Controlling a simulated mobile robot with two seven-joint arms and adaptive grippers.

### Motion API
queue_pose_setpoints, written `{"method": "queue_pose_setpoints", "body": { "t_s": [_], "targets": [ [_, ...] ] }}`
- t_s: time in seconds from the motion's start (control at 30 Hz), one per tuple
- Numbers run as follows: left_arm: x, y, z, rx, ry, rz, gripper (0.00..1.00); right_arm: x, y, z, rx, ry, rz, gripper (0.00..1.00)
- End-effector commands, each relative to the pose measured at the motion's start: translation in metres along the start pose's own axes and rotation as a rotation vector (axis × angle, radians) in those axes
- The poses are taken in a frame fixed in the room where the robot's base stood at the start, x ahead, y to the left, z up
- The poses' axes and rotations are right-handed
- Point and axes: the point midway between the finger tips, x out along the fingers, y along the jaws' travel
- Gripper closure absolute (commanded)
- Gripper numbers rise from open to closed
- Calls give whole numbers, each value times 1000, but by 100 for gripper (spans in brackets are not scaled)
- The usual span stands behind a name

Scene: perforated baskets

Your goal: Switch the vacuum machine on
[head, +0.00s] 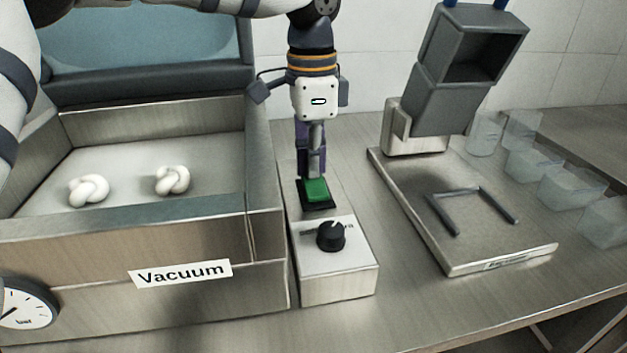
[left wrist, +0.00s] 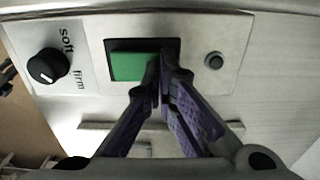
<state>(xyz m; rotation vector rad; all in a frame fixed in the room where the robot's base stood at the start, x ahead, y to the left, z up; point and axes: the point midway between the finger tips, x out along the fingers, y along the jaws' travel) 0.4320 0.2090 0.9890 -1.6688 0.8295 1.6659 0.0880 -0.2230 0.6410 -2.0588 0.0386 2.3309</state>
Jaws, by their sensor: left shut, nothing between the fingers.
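The vacuum machine (head: 190,272) is a metal box with a "Vacuum" label at the left of the head view. Its control strip carries a green rocker switch (head: 316,190) in a black frame; the switch also shows in the left wrist view (left wrist: 130,67). A black knob (head: 331,237) marked soft and firm sits nearer the front; it is at the upper left in the left wrist view (left wrist: 48,66). My left gripper (head: 311,176) is shut and empty, pointing down, its fingertips (left wrist: 163,72) over the switch's edge. Contact is hard to tell. My right gripper is not in view.
Two white knotted pieces (head: 89,189) lie in the open chamber. A small round button (left wrist: 214,61) sits beyond the switch. A metal stand with a grey hopper (head: 462,70) is to the right. Several clear containers (head: 569,187) stand at the far right.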

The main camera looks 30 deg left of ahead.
Motion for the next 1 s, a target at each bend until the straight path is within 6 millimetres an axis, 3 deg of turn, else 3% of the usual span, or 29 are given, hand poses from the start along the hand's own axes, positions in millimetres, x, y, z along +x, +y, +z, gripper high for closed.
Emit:
{"method": "queue_pose_setpoints", "body": {
  "t_s": [0.27, 1.0],
  "targets": [
    [3, 0, 0, 0, -1, 1, 100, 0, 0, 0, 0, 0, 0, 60],
    [-66, 0, 0, 0, -1, 1, 100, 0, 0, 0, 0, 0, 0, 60]
  ]
}}
